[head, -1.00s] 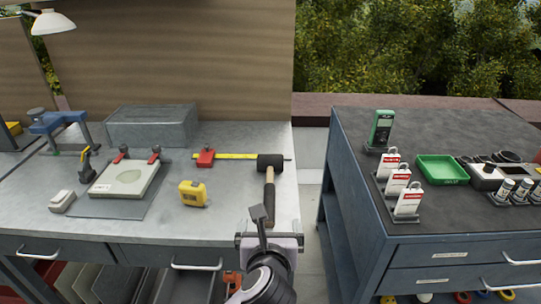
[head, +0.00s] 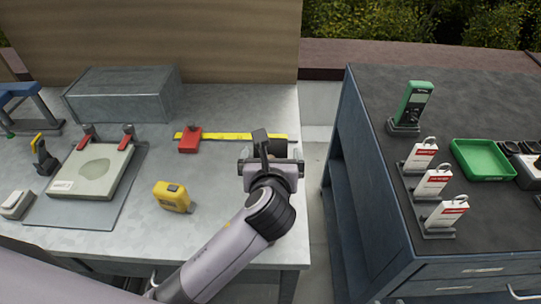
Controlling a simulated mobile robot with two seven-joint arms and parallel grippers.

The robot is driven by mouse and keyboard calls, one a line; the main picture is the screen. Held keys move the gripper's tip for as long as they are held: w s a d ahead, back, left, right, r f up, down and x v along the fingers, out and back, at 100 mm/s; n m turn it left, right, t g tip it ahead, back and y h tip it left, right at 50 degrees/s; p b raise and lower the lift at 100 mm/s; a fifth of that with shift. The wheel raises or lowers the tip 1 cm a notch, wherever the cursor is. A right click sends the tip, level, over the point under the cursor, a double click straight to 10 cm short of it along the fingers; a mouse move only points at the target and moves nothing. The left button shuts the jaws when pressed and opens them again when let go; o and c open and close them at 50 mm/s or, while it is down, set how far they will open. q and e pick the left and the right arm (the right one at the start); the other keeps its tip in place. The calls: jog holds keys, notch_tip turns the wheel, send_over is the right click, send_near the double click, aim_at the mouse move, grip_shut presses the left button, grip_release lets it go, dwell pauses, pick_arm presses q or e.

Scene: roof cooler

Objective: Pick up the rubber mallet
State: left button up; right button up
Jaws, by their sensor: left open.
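The rubber mallet lies on the left grey workbench (head: 110,235), near its right edge. Only part of its dark head (head: 279,147) shows; my left gripper and wrist hide the handle in the head view. My left gripper (head: 264,150) is open and hangs over the mallet. I cannot tell how high it is above the mallet or whether it touches it. My right gripper is not in view.
A yellow tape measure (head: 172,196) lies left of my arm. A gap separates the bench from the right cabinet (head: 365,190), which carries red-white tags (head: 433,182) and a green tray (head: 482,158).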

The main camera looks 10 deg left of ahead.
aim_at(271, 147)
pick_arm(q)
jog(key=shift+x, duration=0.75)
jog(key=shift+f+x, duration=0.25)
jog(key=shift+x, duration=1.9)
jog(key=shift+s+a, duration=0.1)
jog(key=c, duration=1.2)
jog(key=shift+o, duration=0.2)
jog(key=shift+r, duration=0.15)
